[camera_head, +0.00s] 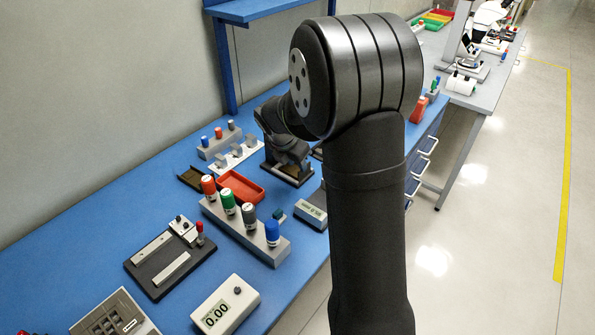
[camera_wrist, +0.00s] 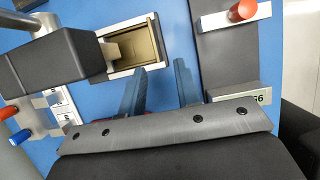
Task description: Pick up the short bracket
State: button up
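Several small grey brackets (camera_head: 237,151) stand on a white strip (camera_head: 222,168) near the wall in the head view. I cannot tell which is the short one. Part of the white labelled strip (camera_wrist: 66,117) shows at the left of the wrist view with grey pieces (camera_wrist: 40,101) on it, partly covered by a dark body. My gripper (camera_wrist: 158,78) has its two blue-grey fingers spread apart over blue table, with nothing visible between them. It is to the right of the strip in the wrist view. In the head view I cannot make out the fingers.
A tan-lined open box (camera_wrist: 150,45) lies just beyond the fingers. A grey unit with a red knob (camera_wrist: 241,11) is at right. A red tray (camera_head: 241,187), a rack of coloured-cap cylinders (camera_head: 245,228) and a meter (camera_head: 226,305) occupy the bench.

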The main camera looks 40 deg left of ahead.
aim_at(299, 171)
jog(key=x, duration=0.5)
jog(key=shift+w+a+f, duration=0.1)
jog(key=shift+a, duration=0.05)
grip_shut()
